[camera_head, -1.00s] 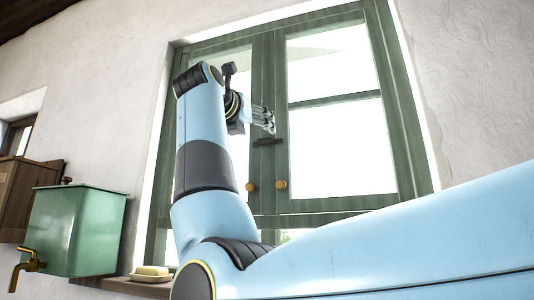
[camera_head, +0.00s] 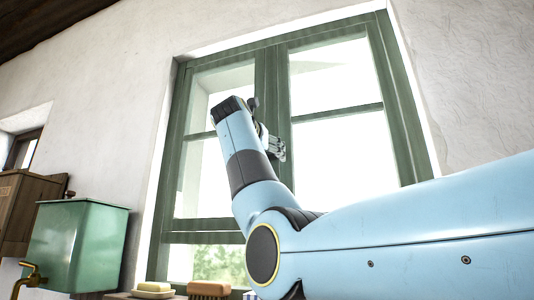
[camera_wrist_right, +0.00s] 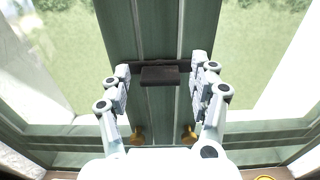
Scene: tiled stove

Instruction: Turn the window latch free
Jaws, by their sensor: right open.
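The window latch (camera_wrist_right: 160,76) is a dark bar across the two green middle stiles of the window. In the right wrist view it lies between and just beyond the fingertips of my right gripper (camera_wrist_right: 160,82), which is open. I cannot tell whether the fingers touch it. In the head view my right gripper (camera_head: 277,149) is in front of the window's middle, and the arm and gripper hide the latch. The green window (camera_head: 400,125) looks closed. My left gripper is not in view.
A green water tank (camera_head: 80,245) with a brass tap (camera_head: 29,278) hangs at the left. A soap dish with soap (camera_head: 154,288) and a brush (camera_head: 208,289) are on the sill. A wooden cabinet (camera_head: 28,215) hangs at the far left.

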